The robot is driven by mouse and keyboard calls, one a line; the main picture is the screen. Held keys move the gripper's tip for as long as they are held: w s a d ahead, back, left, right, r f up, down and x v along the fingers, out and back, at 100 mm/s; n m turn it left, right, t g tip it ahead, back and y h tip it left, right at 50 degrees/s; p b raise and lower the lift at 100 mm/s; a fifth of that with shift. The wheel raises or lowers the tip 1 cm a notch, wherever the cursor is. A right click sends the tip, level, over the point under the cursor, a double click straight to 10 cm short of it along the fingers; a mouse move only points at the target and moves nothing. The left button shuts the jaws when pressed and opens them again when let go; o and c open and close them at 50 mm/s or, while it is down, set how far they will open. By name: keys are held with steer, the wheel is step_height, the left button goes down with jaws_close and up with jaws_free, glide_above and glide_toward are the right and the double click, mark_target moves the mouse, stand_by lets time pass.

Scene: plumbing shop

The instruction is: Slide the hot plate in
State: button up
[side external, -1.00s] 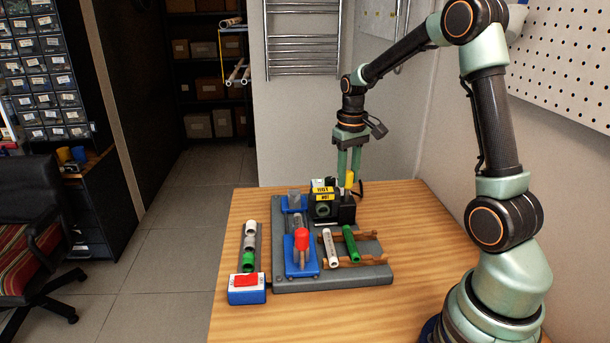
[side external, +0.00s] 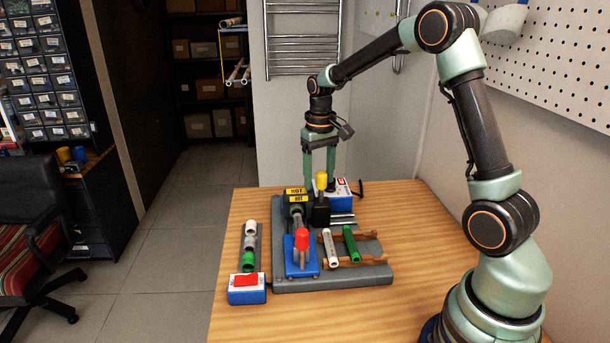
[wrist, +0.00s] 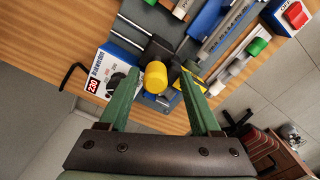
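The hot plate (side external: 297,200) is a black block with yellow HOT labels, standing over the rail of the grey fixture (side external: 335,280). It is in line with the grey pipe piece (side external: 297,219) in front of it. The far blue holder is largely hidden behind it. A blue carriage with a red knob (side external: 302,239) stands at the near end of the rail. The hot plate's yellow handle (side external: 321,181) stands upright on its right side. My gripper (side external: 320,186) has its fingers apart on either side of this handle. The wrist view shows the yellow knob (wrist: 155,77) between the fingers with gaps.
A white pipe (side external: 330,246) and a green pipe (side external: 351,244) lie on wooden rests at right. A blue-and-white box (side external: 340,198) stands behind. Left of the fixture are a strip of fittings (side external: 250,243) and a red-topped switch box (side external: 247,289). The right tabletop is clear.

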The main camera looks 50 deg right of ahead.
step_height(320, 180, up, 12)
stand_by(0.6)
steer(key=shift+s+a+r, duration=0.1)
steer(key=s+a+f+n+t, duration=0.1)
steer(key=s+a+n+t, duration=0.2)
steer(key=s+a, duration=1)
steer(key=shift+s+a+f+n+t, duration=0.25)
steer(key=shift+s+t, duration=0.3)
steer(key=shift+t, duration=0.75)
